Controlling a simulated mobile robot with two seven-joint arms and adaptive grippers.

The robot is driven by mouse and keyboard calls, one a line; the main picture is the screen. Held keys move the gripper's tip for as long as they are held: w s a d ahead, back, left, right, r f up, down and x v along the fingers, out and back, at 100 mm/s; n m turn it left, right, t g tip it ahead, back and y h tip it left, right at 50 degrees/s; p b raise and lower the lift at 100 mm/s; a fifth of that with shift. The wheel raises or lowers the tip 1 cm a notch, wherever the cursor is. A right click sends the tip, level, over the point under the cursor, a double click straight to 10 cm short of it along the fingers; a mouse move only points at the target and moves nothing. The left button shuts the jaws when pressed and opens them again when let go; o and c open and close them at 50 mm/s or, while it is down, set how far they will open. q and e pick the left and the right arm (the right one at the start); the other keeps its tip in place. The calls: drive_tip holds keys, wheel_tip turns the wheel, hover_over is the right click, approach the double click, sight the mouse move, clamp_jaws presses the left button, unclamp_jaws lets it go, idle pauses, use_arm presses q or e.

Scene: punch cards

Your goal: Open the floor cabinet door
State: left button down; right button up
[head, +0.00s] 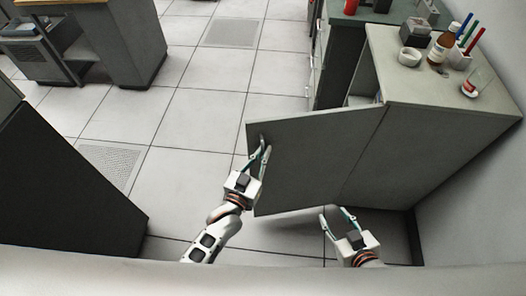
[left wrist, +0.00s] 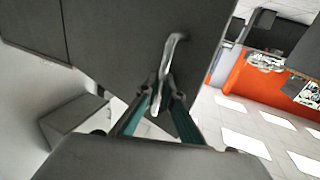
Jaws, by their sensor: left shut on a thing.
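The grey floor cabinet (head: 425,150) stands at the right with a light top. Its door (head: 305,160) is swung wide out to the left, roughly in line with the cabinet's near side. A narrow part of the opening shows behind the door's top edge. The metal door handle (left wrist: 174,48) is near the door's free edge. My left gripper (head: 261,152) is shut on the handle; its fingertips (left wrist: 160,98) close around the handle's lower part in the left wrist view. My right gripper (head: 338,217) is open and empty, below the door in the picture, near the cabinet's near side.
A dark cabinet (head: 60,190) stands at left. Tiled floor (head: 200,110) lies clear between. A wall borders the right.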

use_arm(q)
drive_tip(key=shift+w+a, duration=0.1)
drive_tip(key=shift+a, duration=0.15)
drive_tip(key=c, duration=2.5)
unclamp_jaws()
drive_tip(key=shift+s, duration=0.3)
drive_tip(key=v, duration=1.1)
drive_tip(key=shift+s+a, duration=0.25)
drive_tip(key=shift+s, duration=0.05)
drive_tip(key=s+a+f+g+y, duration=0.1)
drive_tip(key=s+a+f+g, duration=0.1)
drive_tip(key=a, duration=0.2)
drive_tip(key=s+a+f+g+y, duration=0.1)
drive_tip(key=s+a+f+y, duration=0.1)
drive_tip(key=a, duration=0.3)
drive_tip(key=s+a+f+g+y, duration=0.1)
drive_tip(key=s+a+f+g, duration=0.1)
drive_tip(key=s+a, duration=0.1)
drive_tip(key=shift+s+a+f+g, duration=0.1)
drive_tip(key=shift+s+a+g, duration=0.1)
drive_tip(key=shift+a, duration=0.25)
drive_tip(key=shift+s+a+f+g, duration=0.1)
drive_tip(key=shift+s+a, duration=0.1)
drive_tip(key=shift+a, duration=0.25)
